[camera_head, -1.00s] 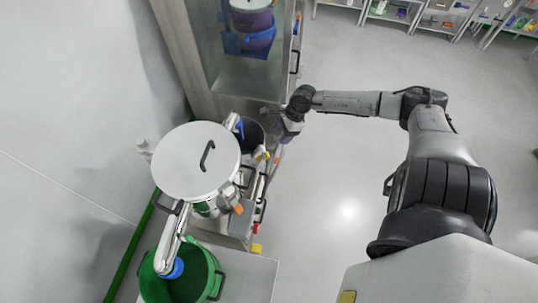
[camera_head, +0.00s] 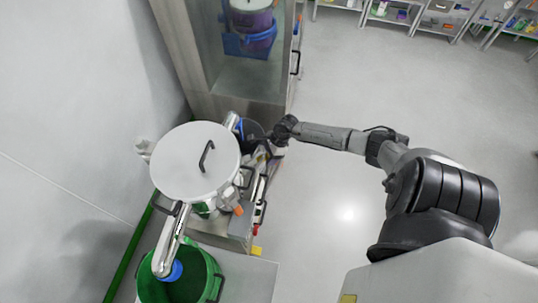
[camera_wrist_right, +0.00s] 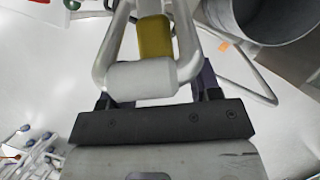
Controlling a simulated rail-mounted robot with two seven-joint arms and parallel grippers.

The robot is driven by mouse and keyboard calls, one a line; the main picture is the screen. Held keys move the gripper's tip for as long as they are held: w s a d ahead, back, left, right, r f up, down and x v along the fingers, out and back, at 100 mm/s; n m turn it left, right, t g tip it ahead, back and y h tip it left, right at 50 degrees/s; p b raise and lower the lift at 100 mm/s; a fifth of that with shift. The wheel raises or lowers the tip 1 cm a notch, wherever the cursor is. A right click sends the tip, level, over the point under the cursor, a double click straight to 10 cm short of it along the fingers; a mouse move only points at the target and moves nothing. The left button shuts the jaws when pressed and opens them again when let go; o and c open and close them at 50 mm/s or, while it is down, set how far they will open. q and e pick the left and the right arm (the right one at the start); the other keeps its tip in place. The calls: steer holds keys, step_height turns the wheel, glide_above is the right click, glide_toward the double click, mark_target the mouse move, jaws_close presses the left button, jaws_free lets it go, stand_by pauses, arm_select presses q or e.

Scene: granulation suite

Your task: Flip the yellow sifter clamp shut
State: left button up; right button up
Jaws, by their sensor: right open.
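The sifter (camera_head: 190,165) has a round pale lid with a dark handle and stands left of centre in the head view. My right gripper (camera_head: 264,149) is at its upper right side, in front of where the yellow clamp showed. In the right wrist view, the yellow piece of the clamp (camera_wrist_right: 154,36) sits inside a pale metal loop with a thick crossbar. My open right gripper (camera_wrist_right: 166,88) has its dark purple fingers on either side of this loop. The crossbar lies between the fingers. I cannot tell whether they touch it. My left gripper is not in view.
An orange clamp (camera_head: 238,209) is on the sifter's lower right. A green bin (camera_head: 207,284) stands under the metal spout (camera_head: 172,240). A glazed cabinet (camera_head: 250,80) stands behind. The floor right of the sifter is clear.

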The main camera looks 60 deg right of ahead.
steer(key=shift+f, duration=0.1)
jaws_close()
stand_by(0.6)
